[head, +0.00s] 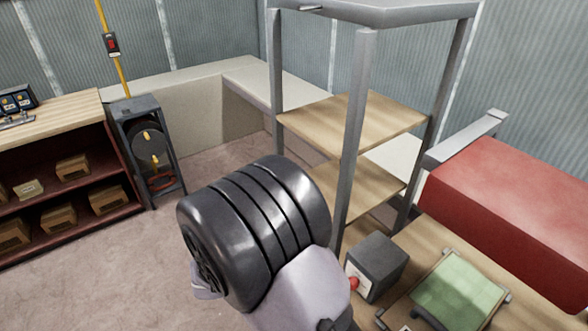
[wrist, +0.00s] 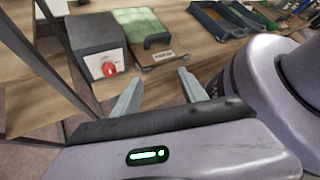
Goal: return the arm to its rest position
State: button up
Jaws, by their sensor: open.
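My gripper (wrist: 160,77) shows in the wrist view with its two grey fingers spread apart and nothing between them. It is above the wooden workbench, short of a grey box with a red knob (wrist: 94,48) and a green board with a dark handle (wrist: 150,32). My arm (head: 255,235) fills the lower middle of the head view, a dark ribbed part and a pale link. The gripper's fingers cannot be made out in the head view.
The grey box (head: 378,262) and green board (head: 462,290) sit on the bench at lower right, by a red block (head: 520,205). A metal-framed shelf rack (head: 355,130) rises behind my arm. A low shelf unit with boxes (head: 60,150) stands left. Floor (head: 110,275) at lower left is clear.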

jog(key=s+d+r+m+t+y+b, duration=0.1)
jog(key=r+m+y, duration=0.5)
jog(key=m, duration=0.7)
jog(key=s+d+r+m+t+y+b, duration=0.2)
jog(key=s+d+r+m+t+y, duration=0.1)
jog(key=s+r+m+y, duration=0.4)
jog(key=shift+r+m+t+y, duration=0.3)
jog(key=shift+r+m+t, duration=0.9)
jog(key=shift+m, duration=2.6)
jog(key=shift+r+g, duration=0.3)
